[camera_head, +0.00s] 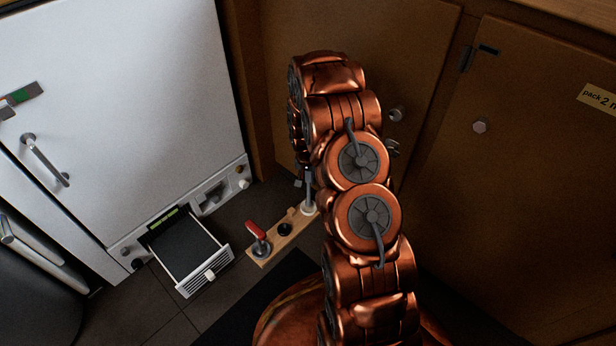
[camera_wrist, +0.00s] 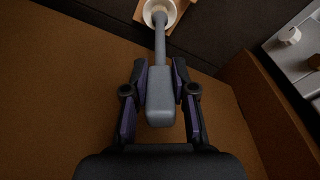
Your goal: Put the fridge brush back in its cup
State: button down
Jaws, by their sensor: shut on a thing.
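The fridge brush has a thick grey handle (camera_wrist: 160,100) and a thinner grey shaft. In the wrist view my gripper (camera_wrist: 160,72) has its two dark fingers on either side of the handle and is shut on it. The shaft runs toward the white cup (camera_wrist: 170,8) at the top edge and overlaps its opening; I cannot tell how deep its end sits. In the head view the white cup (camera_head: 309,209) stands at the far end of a wooden board (camera_head: 291,240), below my gripper (camera_head: 305,178). My arm hides most of the gripper, and the brush head is hidden.
The board also carries a red-handled tool (camera_head: 256,231) and a dark round holder (camera_head: 284,229). A white fridge (camera_head: 120,100) stands left, with a dark-bottomed drawer (camera_head: 188,250) pulled out low. Brown cabinet doors (camera_head: 530,170) stand close behind and right.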

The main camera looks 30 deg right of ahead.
jog(key=shift+f, duration=0.6)
jog(key=c, duration=0.9)
grip_release()
jog(key=shift+o, duration=0.2)
jog(key=shift+r, duration=0.1)
notch_tip(320, 180, up, 16)
jog(key=s+a+p, duration=0.1)
jog(key=p, duration=0.1)
jog(key=shift+a, duration=0.1)
dwell(0.3)
